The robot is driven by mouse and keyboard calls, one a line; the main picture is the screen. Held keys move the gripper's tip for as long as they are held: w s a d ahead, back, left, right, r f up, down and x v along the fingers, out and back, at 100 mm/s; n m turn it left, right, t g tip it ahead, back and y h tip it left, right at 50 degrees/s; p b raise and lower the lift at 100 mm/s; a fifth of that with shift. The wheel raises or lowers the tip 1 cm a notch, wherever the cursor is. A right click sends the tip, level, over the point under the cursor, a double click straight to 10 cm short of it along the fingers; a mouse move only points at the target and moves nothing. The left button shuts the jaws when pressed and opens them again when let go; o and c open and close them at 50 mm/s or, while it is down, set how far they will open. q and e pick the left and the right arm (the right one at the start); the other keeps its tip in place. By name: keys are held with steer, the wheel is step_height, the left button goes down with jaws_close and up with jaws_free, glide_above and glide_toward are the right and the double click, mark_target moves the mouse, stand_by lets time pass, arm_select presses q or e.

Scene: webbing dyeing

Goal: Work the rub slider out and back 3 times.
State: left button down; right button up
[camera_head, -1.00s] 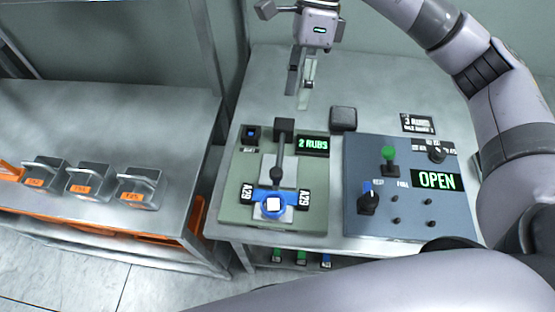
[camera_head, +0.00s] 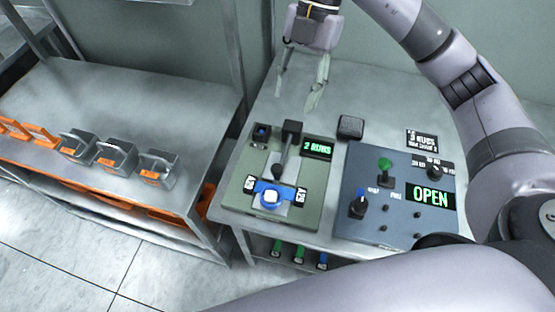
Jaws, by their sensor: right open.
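The rub tester is a green base plate (camera_head: 236,205) on the metal table. Its rub slider is a blue carriage with a white-topped round knob (camera_head: 271,197), at the near end of the plate. A dark arm (camera_head: 287,150) stands behind it over a pale strip. The tester's display (camera_head: 317,148) reads "2 RUBS". My right gripper (camera_head: 300,95) hangs above the table behind the tester, apart from the slider. Its two fingers are spread and empty. My left gripper is not in view.
A blue-grey control box (camera_head: 400,205) with a green knob, a blue-tipped switch and an "OPEN" display stands right of the tester. A small dark block (camera_head: 350,127) sits behind. Grey handled blocks (camera_head: 116,154) line the left bench.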

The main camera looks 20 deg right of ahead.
mark_target(278, 166)
steer(key=p+x, duration=0.3)
steer(key=x, duration=1.2)
steer(key=shift+a+f, duration=0.15)
steer(key=shift+f, duration=0.2)
steer(key=shift+s+a+f, duration=0.2)
steer(key=shift+f, duration=0.5)
steer(key=shift+c, duration=0.3)
jaws_close()
